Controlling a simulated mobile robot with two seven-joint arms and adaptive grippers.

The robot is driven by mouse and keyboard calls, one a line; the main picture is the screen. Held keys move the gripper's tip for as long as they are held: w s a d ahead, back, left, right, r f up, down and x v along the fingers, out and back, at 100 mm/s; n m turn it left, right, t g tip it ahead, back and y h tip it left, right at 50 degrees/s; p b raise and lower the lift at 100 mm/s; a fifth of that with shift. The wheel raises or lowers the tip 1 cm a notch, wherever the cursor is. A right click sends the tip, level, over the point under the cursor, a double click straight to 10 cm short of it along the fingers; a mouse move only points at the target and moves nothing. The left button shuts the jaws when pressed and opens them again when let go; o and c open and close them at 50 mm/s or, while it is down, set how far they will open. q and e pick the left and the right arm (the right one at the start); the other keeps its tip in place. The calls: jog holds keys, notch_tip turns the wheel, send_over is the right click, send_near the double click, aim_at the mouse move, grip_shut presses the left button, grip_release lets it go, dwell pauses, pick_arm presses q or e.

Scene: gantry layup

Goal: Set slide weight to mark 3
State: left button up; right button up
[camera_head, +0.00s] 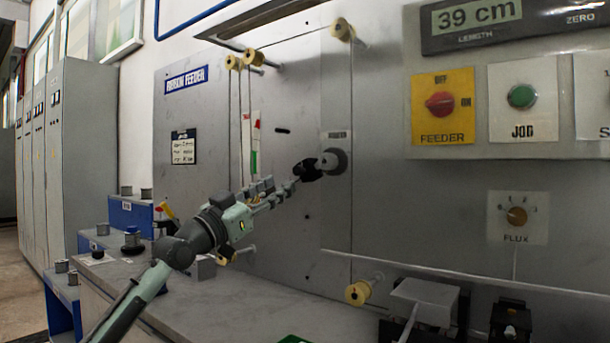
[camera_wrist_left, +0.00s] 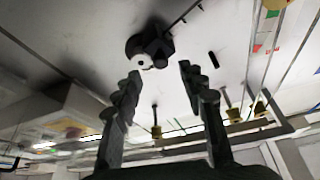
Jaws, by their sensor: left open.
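The slide weight (camera_head: 308,170) is a dark block on a thin bar that slopes down and left from a round hub (camera_head: 336,160) on the grey panel. In the left wrist view the weight (camera_wrist_left: 158,49) sits close against the hub, and the bar (camera_wrist_left: 186,14) runs to the upper right with small notches. Mark numbers are too small to read. My left gripper (camera_head: 280,191) is open, just left of and below the weight. In the left wrist view its two fingers (camera_wrist_left: 159,72) are apart, with nothing between them; the weight lies beyond the tips. My right gripper is not in view.
Yellow rollers (camera_head: 341,29) stick out from the panel. Feeder switch (camera_head: 440,104), green jog button (camera_head: 522,96) and flux dial (camera_head: 516,216) are to the right. A grey ledge (camera_head: 265,312) lies below. Blue boxes (camera_head: 128,215) stand left.

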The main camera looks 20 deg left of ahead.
aim_at(296, 174)
pick_arm(q)
jog(key=x, duration=0.2)
jog(key=shift+w+r+p, duration=0.1)
jog(key=shift+r+p, duration=0.2)
jog(key=shift+r, duration=0.1)
jog(key=x, duration=0.3)
jog(key=shift+w+d+p, duration=0.2)
jog(key=shift+w+p, duration=0.05)
jog(key=shift+p, duration=0.1)
jog(key=shift+w+d+r, duration=0.1)
jog(key=shift+w+d, duration=0.1)
jog(key=shift+w, duration=0.25)
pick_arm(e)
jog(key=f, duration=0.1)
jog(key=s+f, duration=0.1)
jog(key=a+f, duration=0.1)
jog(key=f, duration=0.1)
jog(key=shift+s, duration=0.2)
pick_arm(q)
jog(key=shift+c, duration=0.2)
grip_shut()
